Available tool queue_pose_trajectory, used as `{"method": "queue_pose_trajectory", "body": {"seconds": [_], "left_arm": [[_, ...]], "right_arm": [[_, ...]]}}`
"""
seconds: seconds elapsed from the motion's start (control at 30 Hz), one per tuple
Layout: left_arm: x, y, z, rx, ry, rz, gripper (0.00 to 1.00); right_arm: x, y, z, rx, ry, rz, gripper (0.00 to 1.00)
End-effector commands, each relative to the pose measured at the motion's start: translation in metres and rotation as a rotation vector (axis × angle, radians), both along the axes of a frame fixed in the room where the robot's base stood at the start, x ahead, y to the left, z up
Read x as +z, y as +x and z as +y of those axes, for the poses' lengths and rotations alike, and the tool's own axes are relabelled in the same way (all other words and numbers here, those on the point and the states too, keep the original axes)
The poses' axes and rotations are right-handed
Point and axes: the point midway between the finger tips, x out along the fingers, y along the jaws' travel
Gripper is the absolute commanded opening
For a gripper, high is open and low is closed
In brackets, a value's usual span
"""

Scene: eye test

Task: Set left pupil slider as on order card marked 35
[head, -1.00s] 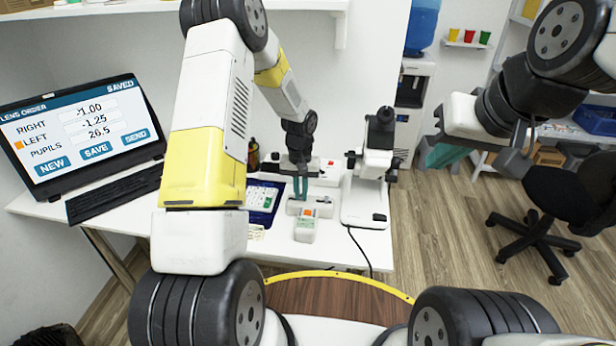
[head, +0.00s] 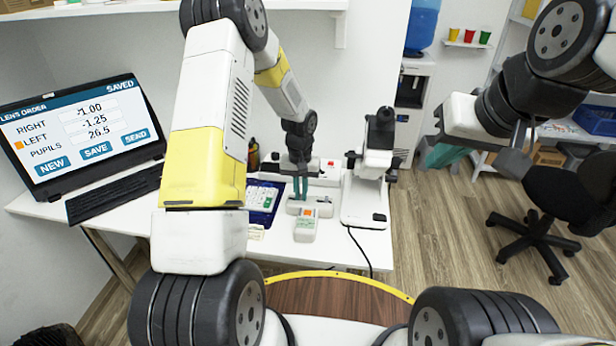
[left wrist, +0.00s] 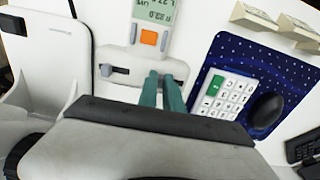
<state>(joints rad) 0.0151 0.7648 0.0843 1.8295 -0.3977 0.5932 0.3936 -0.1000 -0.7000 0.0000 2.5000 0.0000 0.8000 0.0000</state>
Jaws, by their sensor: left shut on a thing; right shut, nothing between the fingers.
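The white pupil meter (head: 305,228) lies on the white desk, with an orange button and a small display. Its wide crossbar (left wrist: 128,77) has a slot with a dark knob (left wrist: 107,70) at its left end in the left wrist view. My left gripper (head: 300,194), with green fingers (left wrist: 161,92), points down at the crossbar's other half. It is shut on the left pupil slider, which the fingers hide. The display (left wrist: 147,12) is upside down and partly cut off; I cannot read it surely. My right gripper (head: 520,150) is shut and empty, off to the right, away from the desk.
Cream card holders (left wrist: 252,18) stand near the blue dotted mat (left wrist: 268,62), which bears a white calculator (left wrist: 222,95) and a dark mouse (left wrist: 266,110). A white instrument (head: 372,180) stands right of the meter. A laptop (head: 80,135) is at left.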

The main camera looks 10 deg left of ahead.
Motion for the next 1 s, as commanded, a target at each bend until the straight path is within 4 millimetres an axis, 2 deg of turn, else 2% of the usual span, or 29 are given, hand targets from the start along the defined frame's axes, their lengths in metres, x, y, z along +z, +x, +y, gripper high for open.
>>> {"method": "queue_pose_trajectory", "body": {"seconds": [0.3, 0.53, 0.77, 0.8, 0.9, 1.0], "left_arm": [[0.000, 0.000, 0.000, 0.000, 0.000, -0.001, 0.00], [0.000, 0.000, 0.024, 0.002, 0.001, 0.000, 0.00], [0.000, 0.000, 0.024, 0.000, 0.000, 0.000, 0.00], [0.000, 0.000, 0.024, 0.000, 0.000, 0.000, 0.14], [0.000, 0.000, 0.024, 0.000, 0.000, 0.000, 0.33], [0.000, 0.000, 0.024, 0.000, 0.000, 0.000, 0.33]], "right_arm": [[0.000, 0.000, 0.000, 0.000, 0.000, 0.000, 0.00], [0.000, 0.000, 0.000, 0.000, 0.000, 0.000, 0.00], [0.000, 0.000, 0.000, 0.000, 0.000, 0.000, 0.00], [0.000, 0.000, 0.000, 0.000, 0.000, 0.000, 0.00], [0.000, 0.000, 0.000, 0.000, 0.000, 0.000, 0.00], [0.000, 0.000, 0.000, 0.000, 0.000, 0.000, 0.00]]}}
